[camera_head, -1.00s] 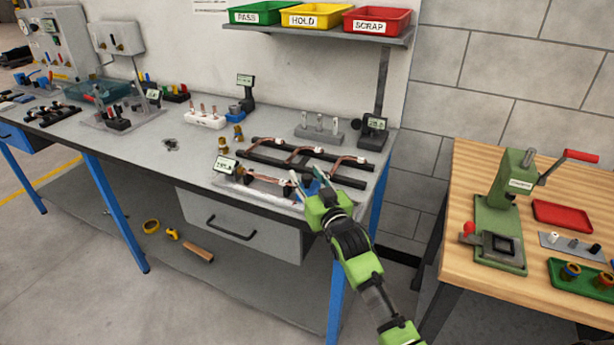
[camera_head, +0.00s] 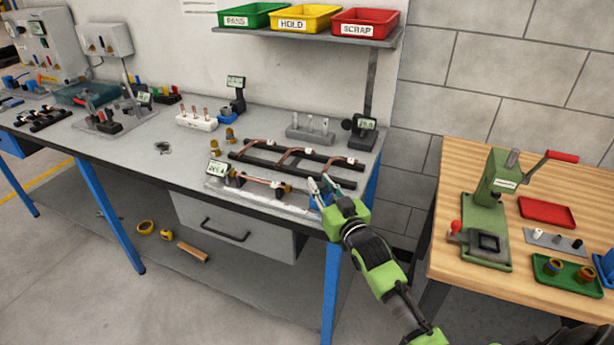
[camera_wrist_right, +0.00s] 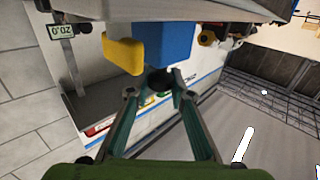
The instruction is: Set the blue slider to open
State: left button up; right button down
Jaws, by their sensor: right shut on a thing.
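The blue slider (camera_head: 317,201) is at the right end of the low copper-tube fixture (camera_head: 262,195) on the grey bench's front edge, mostly hidden behind my right gripper (camera_head: 320,186). In the right wrist view the blue block (camera_wrist_right: 165,42) is large at the top, with a yellow tab (camera_wrist_right: 123,50) on its left. There my right gripper (camera_wrist_right: 154,84) has its two fingertips on either side of a dark round knob (camera_wrist_right: 160,80) just under the blue block. It is shut on that knob. The slider's exact position along its travel is hard to tell. My left gripper is not in view.
A black rack (camera_head: 298,162) with bent copper tubes lies just behind the fixture. A shelf with green, yellow and red trays (camera_head: 365,22) hangs above. A wooden table (camera_head: 480,150) with a green press stands right.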

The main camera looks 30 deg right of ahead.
jog(key=shift+f, duration=0.1)
jog(key=c, duration=1.8)
grip_release()
jog(key=shift+s, duration=0.1)
jog(key=s, duration=0.8)
jog(key=s+a, duration=0.1)
jog(key=s, duration=0.3)
